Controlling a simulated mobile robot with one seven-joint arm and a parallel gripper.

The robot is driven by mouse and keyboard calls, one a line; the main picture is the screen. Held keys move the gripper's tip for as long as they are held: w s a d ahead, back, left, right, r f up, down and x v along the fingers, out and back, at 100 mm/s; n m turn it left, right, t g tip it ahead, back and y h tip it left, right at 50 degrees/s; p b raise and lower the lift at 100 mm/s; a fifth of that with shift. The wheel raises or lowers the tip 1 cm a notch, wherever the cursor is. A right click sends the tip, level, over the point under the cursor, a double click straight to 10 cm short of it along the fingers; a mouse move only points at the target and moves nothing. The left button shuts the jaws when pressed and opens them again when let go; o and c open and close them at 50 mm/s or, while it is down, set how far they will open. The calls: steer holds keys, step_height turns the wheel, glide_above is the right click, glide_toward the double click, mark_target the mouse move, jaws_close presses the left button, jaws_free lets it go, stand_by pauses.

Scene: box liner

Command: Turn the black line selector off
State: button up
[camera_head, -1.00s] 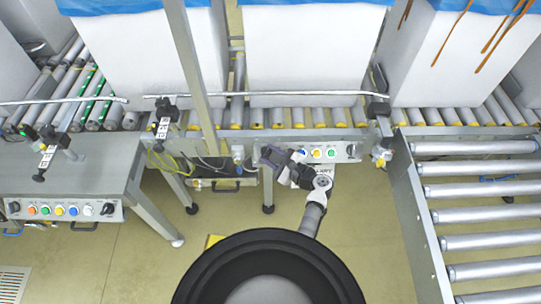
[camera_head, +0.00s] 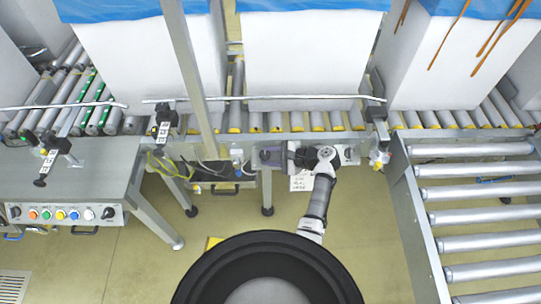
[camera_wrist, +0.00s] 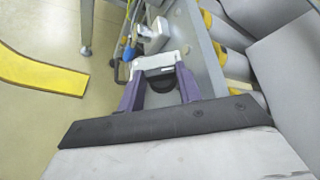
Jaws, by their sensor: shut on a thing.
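The knob's pointer direction cannot be told.
A second panel (camera_head: 65,211) with coloured buttons and black knobs is on the left table. White blocks with blue tops (camera_head: 300,50) stand on the rollers behind. A roller conveyor (camera_head: 475,190) lies to the right. A yellow floor marking (camera_wrist: 40,70) shows in the wrist view.

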stand_by(0.3)
steer(key=o, duration=1)
